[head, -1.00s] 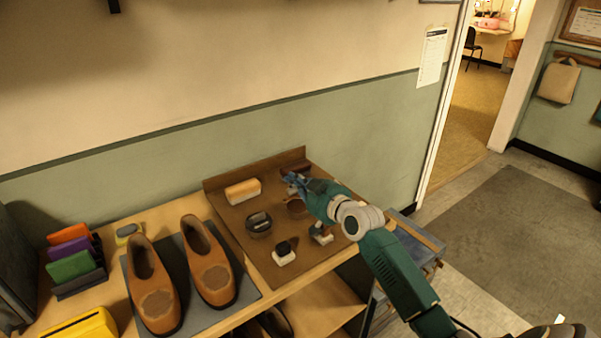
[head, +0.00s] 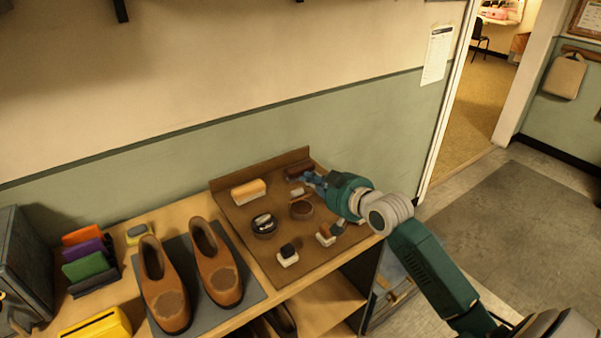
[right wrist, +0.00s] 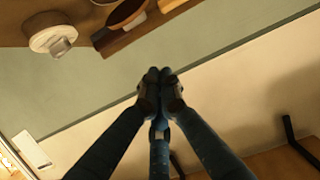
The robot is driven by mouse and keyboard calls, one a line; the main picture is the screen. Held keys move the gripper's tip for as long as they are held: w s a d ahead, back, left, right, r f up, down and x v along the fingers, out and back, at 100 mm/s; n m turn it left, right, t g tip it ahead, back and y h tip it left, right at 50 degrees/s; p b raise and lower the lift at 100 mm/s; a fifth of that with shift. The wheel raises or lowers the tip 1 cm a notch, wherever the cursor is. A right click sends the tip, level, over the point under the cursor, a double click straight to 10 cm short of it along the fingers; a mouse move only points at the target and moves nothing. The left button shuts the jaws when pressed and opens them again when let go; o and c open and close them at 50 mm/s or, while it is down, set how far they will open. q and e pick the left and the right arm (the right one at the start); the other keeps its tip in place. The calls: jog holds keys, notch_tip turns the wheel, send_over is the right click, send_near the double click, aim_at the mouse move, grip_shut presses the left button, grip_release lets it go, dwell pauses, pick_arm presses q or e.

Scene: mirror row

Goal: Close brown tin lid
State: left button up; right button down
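My left gripper is not clearly seen.
Brown shoes (head: 216,264) stand at left. The wall is close behind.

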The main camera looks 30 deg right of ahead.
jog(key=p, duration=0.3)
send_over(296, 192)
jog(key=w, duration=0.3)
notch_tip(296, 192, down, 3)
jog(key=shift+s+a+f+g+p, duration=0.1)
jog(key=shift+s+f+g+p, duration=0.4)
jog(key=shift+s+f, duration=1.1)
jog(key=shift+f, duration=0.15)
pick_arm(q)
notch_tip(296, 192, up, 6)
pick_arm(e)
jog(key=shift+f, duration=0.1)
pick_arm(q)
jog(key=shift+w, duration=0.1)
pick_arm(e)
jog(key=shift+w, duration=0.1)
